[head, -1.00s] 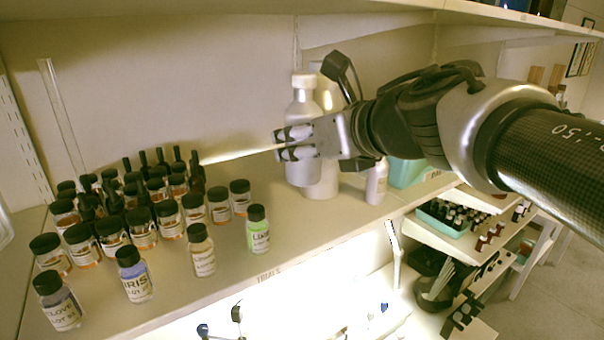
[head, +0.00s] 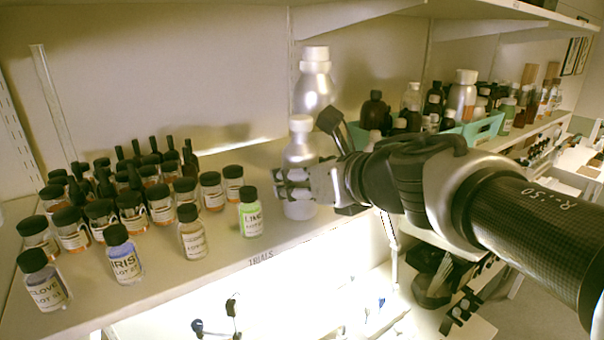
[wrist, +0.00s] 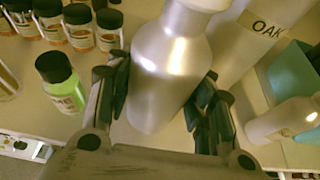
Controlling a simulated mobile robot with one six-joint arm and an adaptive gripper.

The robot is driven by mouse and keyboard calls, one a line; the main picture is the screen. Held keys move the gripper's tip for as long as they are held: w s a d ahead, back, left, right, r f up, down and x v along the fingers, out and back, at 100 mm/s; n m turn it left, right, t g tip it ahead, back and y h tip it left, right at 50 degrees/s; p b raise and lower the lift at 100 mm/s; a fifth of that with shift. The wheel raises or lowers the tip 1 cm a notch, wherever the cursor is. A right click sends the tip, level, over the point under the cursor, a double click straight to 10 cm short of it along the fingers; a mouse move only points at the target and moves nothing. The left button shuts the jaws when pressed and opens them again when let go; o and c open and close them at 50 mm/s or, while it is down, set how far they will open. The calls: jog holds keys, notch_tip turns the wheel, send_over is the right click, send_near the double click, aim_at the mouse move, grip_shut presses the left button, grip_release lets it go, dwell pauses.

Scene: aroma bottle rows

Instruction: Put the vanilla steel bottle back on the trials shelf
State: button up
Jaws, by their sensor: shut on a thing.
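A steel bottle with a white cap (head: 300,150) stands upright in my gripper (head: 296,188). No label shows on it, so I cannot read whether it is vanilla. In the wrist view the two fingers lie on both sides of its silver body (wrist: 165,75). My gripper is shut on it near the front of the shelf marked TRIALS (head: 225,258). I cannot tell whether its base touches the shelf. A larger steel bottle (head: 314,85) stands behind it; the wrist view shows its OAK label (wrist: 266,27).
A green LIME bottle (head: 250,214) stands left of my gripper, with rows of dark-capped bottles (head: 130,208) farther left. A teal bin (head: 485,130) is at the right.

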jog(key=o, duration=1.3)
jog(key=shift+f, duration=0.1)
